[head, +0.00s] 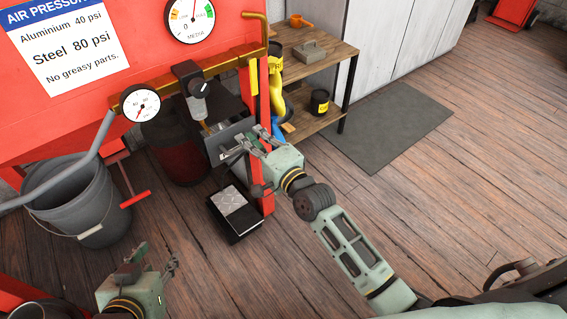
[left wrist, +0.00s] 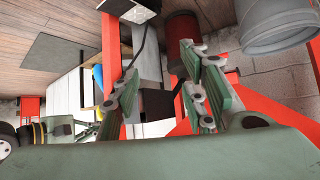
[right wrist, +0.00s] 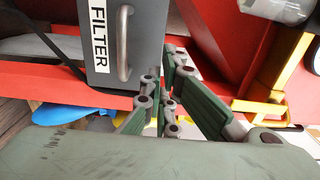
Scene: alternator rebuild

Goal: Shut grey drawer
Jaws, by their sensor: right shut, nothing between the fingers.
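The grey drawer (right wrist: 107,65) fills the upper left of the right wrist view, with a white FILTER label and a curved metal handle (right wrist: 125,43). In the head view its grey body (head: 224,141) shows below the red cabinet, partly hidden by my right gripper. My right gripper (head: 234,146) is shut and empty. In the right wrist view its fingertips (right wrist: 160,82) are close to the drawer's handle side; I cannot tell if they touch. My left gripper (head: 155,258) is open and empty, low at the left, apart from the drawer.
The red cabinet (head: 135,55) carries gauges and a brass pipe. A grey bucket (head: 75,200) and a dark red canister (head: 178,155) stand beneath. A black box (head: 236,213) lies on the floor. A wooden shelf (head: 318,55) stands behind.

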